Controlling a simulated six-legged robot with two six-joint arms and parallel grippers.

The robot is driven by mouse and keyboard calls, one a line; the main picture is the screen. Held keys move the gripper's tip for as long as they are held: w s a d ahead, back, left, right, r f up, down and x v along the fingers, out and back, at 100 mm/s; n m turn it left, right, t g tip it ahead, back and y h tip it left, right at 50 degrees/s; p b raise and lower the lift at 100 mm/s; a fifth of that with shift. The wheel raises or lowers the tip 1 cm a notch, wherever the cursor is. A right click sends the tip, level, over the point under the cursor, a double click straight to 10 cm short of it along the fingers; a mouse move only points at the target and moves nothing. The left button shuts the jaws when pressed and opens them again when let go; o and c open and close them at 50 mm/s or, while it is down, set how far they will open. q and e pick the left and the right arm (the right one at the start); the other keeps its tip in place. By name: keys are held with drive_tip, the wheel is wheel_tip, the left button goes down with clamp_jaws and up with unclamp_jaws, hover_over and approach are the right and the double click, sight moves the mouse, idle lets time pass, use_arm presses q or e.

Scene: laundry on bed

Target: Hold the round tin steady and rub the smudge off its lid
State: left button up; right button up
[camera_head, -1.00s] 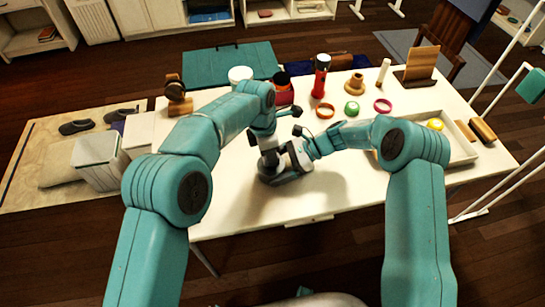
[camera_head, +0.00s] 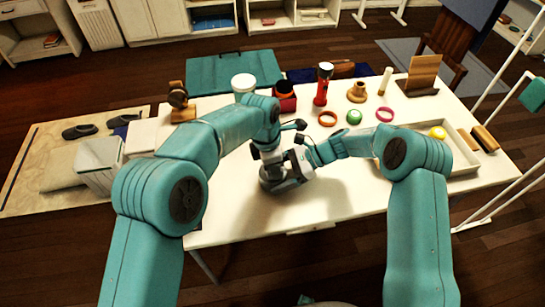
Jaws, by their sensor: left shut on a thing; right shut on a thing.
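The round tin (camera_head: 272,186) appears as a dark grey rounded shape low on the white table's middle, mostly hidden by my grippers. My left gripper (camera_head: 268,170) reaches down over it from above and is shut on it, as far as I can see. My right gripper (camera_head: 297,168) comes in from the right, tilted down, close against the tin's right side. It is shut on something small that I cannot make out. The lid and any smudge on it are hidden.
On the white table (camera_head: 340,205) stand a red flashlight (camera_head: 321,86), a white tub (camera_head: 243,84), a red box (camera_head: 284,102), rings (camera_head: 327,119) and a green roll (camera_head: 354,117). A white tray (camera_head: 462,164) lies right. The front of the table is clear.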

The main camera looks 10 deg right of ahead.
use_arm(q)
drive_tip(key=shift+s+f, duration=0.1)
drive_tip(key=shift+s, duration=0.8)
use_arm(e)
drive_tip(key=shift+r, duration=0.1)
use_arm(q)
drive_tip(key=shift+s+a, duration=0.25)
drive_tip(key=shift+c, duration=0.3)
drive_tip(key=shift+w, duration=0.75)
drive_tip(key=shift+w+d, duration=0.1)
drive_tip(key=shift+w, duration=2.55)
drive_tip(key=shift+s, duration=3.4)
wheel_tip(320, 180, up, 2)
drive_tip(key=shift+w+r, duration=0.15)
drive_tip(key=shift+r, duration=0.1)
wheel_tip(320, 180, up, 6)
drive_tip(key=shift+f, duration=0.1)
